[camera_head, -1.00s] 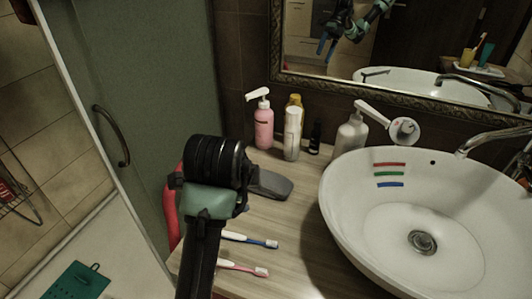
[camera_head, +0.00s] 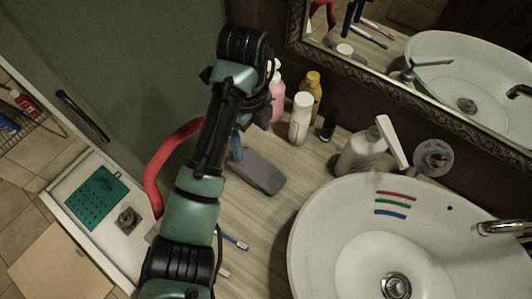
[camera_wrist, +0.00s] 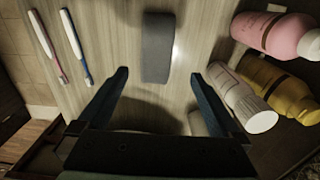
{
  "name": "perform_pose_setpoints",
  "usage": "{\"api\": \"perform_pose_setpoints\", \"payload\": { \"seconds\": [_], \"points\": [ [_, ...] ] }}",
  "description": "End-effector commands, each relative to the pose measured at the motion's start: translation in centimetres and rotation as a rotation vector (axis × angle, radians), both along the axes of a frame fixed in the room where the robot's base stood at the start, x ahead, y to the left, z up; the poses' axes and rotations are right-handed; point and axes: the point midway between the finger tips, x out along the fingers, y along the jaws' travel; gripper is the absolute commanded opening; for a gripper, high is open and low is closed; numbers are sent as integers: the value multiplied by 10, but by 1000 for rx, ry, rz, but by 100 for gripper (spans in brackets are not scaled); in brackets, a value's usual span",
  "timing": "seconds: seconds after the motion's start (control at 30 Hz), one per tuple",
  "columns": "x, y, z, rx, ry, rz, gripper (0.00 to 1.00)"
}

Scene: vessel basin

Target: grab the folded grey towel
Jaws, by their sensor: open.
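The folded grey towel (camera_head: 257,172) lies on the wooden counter, left of the basin, in the head view. In the wrist view the towel (camera_wrist: 158,47) lies beyond my fingertips, roughly centred between them. My gripper (camera_wrist: 160,82) is open and empty, with its two dark fingers spread apart above the counter. In the head view my arm hides most of the gripper; a blue finger (camera_head: 236,147) shows just left of the towel's upper end. The towel is apart from the fingers in the wrist view.
The white basin (camera_head: 310,240) takes up the right. Two toothbrushes (camera_wrist: 73,35) lie on the counter. A red curved tube (camera_head: 155,175) is beside my arm.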

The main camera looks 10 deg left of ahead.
Motion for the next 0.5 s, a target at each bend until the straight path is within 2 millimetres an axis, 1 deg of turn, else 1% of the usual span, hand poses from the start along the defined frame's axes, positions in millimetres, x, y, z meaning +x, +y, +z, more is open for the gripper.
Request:
{"api": "perform_pose_setpoints", "payload": {
  "seconds": [0.03, 0.1, 0.23, 0.3, 0.4, 0.5],
  "points": [
    [0, -1, -11, -1, 2, 0, 100],
    [0, -1, -23, -4, 2, 1, 100],
    [-1, 0, -41, -3, 4, 3, 100],
    [-2, 0, -54, -1, 5, 3, 100],
    [-1, 0, -67, -1, 3, 1, 100],
    [-1, 0, -73, -1, 0, 1, 100]
  ]
}}
